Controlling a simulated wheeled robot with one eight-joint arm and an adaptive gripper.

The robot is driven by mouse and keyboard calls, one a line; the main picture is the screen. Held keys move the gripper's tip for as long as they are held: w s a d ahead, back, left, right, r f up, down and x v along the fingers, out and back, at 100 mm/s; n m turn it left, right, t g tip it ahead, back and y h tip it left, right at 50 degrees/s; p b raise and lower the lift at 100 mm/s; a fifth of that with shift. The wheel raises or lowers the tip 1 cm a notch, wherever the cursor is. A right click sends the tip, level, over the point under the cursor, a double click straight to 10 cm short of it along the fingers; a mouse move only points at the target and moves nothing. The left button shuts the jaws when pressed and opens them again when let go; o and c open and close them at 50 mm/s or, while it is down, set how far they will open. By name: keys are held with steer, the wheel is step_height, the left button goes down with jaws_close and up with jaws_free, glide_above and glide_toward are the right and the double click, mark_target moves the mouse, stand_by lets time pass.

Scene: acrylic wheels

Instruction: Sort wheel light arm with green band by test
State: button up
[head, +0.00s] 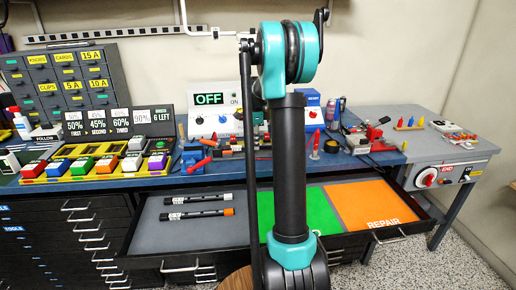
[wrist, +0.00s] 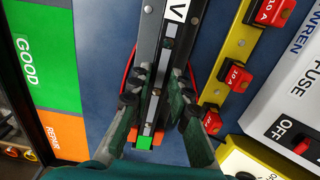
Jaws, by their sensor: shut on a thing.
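A dark wheel light arm (wrist: 150,122) with a green band (wrist: 143,142) at its near end is between my gripper's fingers in the wrist view. My gripper (wrist: 160,88) is shut on it, one finger on each side. The arm lies along a black fixture marked "V" (wrist: 176,14); whether it touches the fixture I cannot tell. In the head view my own arm hides the gripper and this part. Two more light arms (head: 195,214) lie in the drawer's grey section, one with an orange end. The drawer has a green section (head: 317,208), "GOOD" in the wrist view, and an orange "REPAIR" section (head: 367,207).
A tester box (head: 208,110) reads OFF at the back of the blue bench. In the wrist view a yellow strip with red fuses (wrist: 236,75) and a grey fuse box (wrist: 290,95) stand close right of the fingers. Coloured bins (head: 95,166) stand at left.

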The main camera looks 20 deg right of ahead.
steer(key=shift+r, duration=0.15)
jaws_close()
steer(key=shift+r, duration=1.6)
steer(key=shift+r, duration=0.1)
steer(key=shift+r, duration=1.65)
steer(key=shift+s, duration=0.1)
